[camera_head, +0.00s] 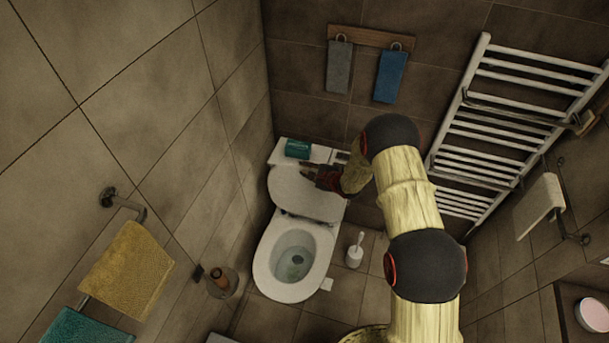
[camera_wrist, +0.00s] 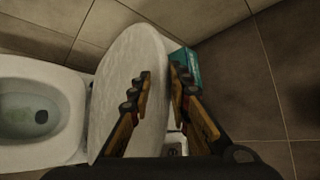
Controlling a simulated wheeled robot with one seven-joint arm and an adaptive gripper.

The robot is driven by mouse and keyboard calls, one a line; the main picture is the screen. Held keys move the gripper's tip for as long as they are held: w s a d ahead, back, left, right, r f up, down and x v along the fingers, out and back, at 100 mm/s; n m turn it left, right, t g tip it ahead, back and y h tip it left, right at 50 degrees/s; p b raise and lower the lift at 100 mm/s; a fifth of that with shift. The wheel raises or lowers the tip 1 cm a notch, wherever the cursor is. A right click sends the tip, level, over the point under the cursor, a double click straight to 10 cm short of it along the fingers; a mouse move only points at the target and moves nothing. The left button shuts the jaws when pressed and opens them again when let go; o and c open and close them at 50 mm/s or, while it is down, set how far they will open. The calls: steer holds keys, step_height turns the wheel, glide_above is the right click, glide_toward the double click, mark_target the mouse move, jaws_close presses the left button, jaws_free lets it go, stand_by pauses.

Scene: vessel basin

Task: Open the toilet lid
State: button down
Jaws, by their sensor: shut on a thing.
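The white toilet (camera_head: 262,262) stands against the back wall with its bowl uncovered. Its lid (camera_head: 295,195) is raised and leans back toward the cistern. My gripper (camera_head: 307,172) is at the lid's upper right edge, reached from the right. In the wrist view the lid (camera_wrist: 128,62) is a pale oval beside the open bowl (camera_wrist: 75,125). The fingers of my gripper (camera_wrist: 162,82) straddle the lid's edge, one on its near face and one behind it. The gripper is shut on the lid; the far finger's contact is partly hidden.
A teal box (camera_head: 298,149) sits on the cistern, close to my gripper. A toilet brush (camera_head: 355,250) stands right of the bowl. A white towel radiator (camera_head: 490,130) is on the right wall. Yellow towel (camera_head: 125,270) hangs at left. Floor in front is partly clear.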

steer(key=shift+w+d+f, duration=0.1)
steer(key=shift+w+f, duration=0.1)
steer(key=shift+w, duration=0.05)
steer(key=c, duration=1.9)
jaws_free()
steer(key=shift+f, duration=0.1)
steer(key=shift+o, duration=0.7)
steer(key=shift+w, duration=0.1)
steer(key=shift+r, duration=0.2)
steer(key=v, duration=1.2)
steer(key=shift+f, duration=0.1)
